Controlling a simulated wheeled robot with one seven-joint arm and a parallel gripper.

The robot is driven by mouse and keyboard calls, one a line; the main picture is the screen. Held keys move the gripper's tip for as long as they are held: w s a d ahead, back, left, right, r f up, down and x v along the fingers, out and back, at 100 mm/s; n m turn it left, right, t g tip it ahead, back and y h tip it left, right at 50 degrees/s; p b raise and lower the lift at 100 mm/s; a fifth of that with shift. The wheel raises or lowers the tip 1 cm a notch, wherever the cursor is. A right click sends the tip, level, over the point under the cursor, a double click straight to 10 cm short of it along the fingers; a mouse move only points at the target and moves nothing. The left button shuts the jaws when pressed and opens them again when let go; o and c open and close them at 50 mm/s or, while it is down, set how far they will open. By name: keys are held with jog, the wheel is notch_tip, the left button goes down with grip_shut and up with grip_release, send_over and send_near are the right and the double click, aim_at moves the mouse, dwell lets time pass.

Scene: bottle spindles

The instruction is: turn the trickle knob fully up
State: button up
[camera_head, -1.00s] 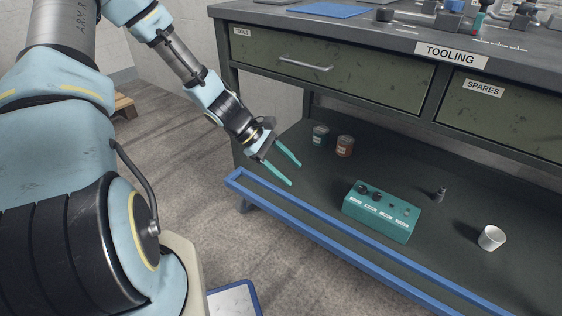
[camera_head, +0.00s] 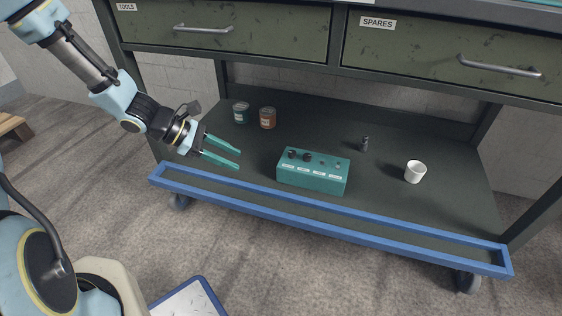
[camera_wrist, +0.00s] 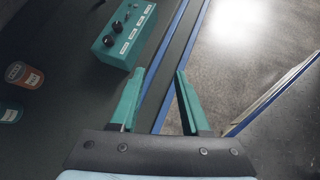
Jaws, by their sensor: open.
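A teal control box (camera_head: 312,178) stands on the lower shelf of the bench. Two dark knobs (camera_head: 298,155) sit on the left of its top, with smaller controls to their right. White labels run along its front, too small to read, so I cannot tell which knob is the trickle knob. The box also shows in the wrist view (camera_wrist: 128,42), ahead and to the left of the fingers. My gripper (camera_head: 240,158) is open and empty, left of the box and apart from it. Its teal fingers show in the wrist view (camera_wrist: 155,92).
Two small cans, one dark teal (camera_head: 241,113) and one brown (camera_head: 267,118), stand behind my gripper. A small dark metal piece (camera_head: 364,144) and a white cup (camera_head: 415,172) stand right of the box. A blue rail (camera_head: 330,226) edges the shelf front; drawers (camera_head: 230,35) hang above.

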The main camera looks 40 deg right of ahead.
jog(key=s+d+f+n+h+b, duration=0.1)
jog(key=d+f+n+h+b, duration=0.15)
jog(key=d+f+b, duration=0.25)
jog(key=n+t+h+b, duration=0.3)
jog(key=n+t+b, duration=0.1)
jog(key=n+b, duration=0.15)
send_near(292, 153)
jog(key=shift+m+y, duration=0.3)
jog(key=shift+y, duration=0.05)
jog(key=b+x, duration=0.1)
jog(key=x, duration=0.2)
jog(key=b+x, duration=0.1)
jog(key=x, duration=0.1)
jog(key=b+x, duration=0.2)
jog(key=x, duration=0.1)
jog(key=shift+w+d+r, duration=0.1)
jog(key=shift+d+r, duration=0.05)
jog(key=shift+d, duration=0.3)
jog(key=shift+c, duration=0.4)
grip_shut()
